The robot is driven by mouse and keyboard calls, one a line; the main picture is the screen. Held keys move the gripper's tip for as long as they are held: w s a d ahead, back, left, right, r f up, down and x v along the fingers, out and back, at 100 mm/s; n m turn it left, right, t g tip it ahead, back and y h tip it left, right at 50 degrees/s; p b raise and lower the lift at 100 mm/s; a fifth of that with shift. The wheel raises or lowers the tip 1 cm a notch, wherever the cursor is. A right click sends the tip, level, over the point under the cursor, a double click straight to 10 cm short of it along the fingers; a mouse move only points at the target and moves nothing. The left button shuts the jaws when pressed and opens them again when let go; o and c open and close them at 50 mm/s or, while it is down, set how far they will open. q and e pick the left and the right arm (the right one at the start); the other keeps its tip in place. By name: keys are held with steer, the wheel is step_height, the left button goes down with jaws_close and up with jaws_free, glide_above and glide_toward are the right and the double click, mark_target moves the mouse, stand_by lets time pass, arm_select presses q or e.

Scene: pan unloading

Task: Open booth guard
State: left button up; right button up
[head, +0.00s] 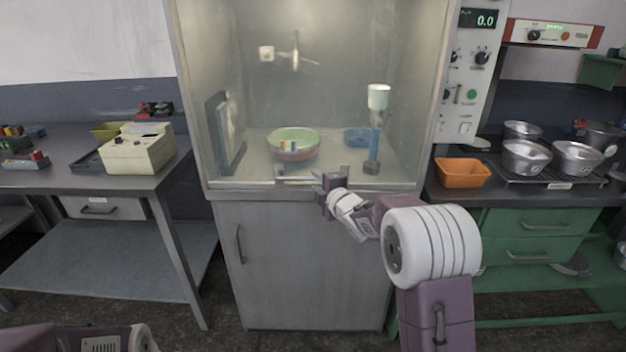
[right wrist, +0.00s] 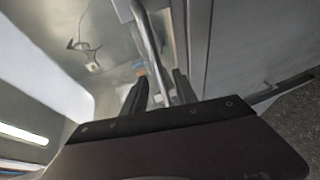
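The booth guard (head: 240,184) is a clear front panel with a pale lower edge, and it appears lowered across the booth's opening. A grey bar handle (head: 290,180) runs along its lower edge; it also shows in the right wrist view (right wrist: 150,42). My right gripper (head: 322,182) is at the right part of this handle. In the right wrist view its two dark fingers (right wrist: 160,85) stand apart, one on each side of the bar, with gaps visible. Whether either finger touches the bar cannot be told. My left gripper is out of view; only part of my left arm shows at the bottom left.
Inside the booth are a green-rimmed bowl (head: 292,136), a blue dish (head: 357,137) and a blue stand with a white cup (head: 379,97). A cabinet door (head: 305,265) lies below. An orange bin (head: 462,172) and metal pans (head: 526,157) are on the right bench.

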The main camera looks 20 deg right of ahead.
mark_target(313, 179)
steer(key=x, duration=0.3)
steer(key=shift+w+a, duration=0.1)
steer(key=shift+w, duration=0.25)
jaws_close()
stand_by(1.1)
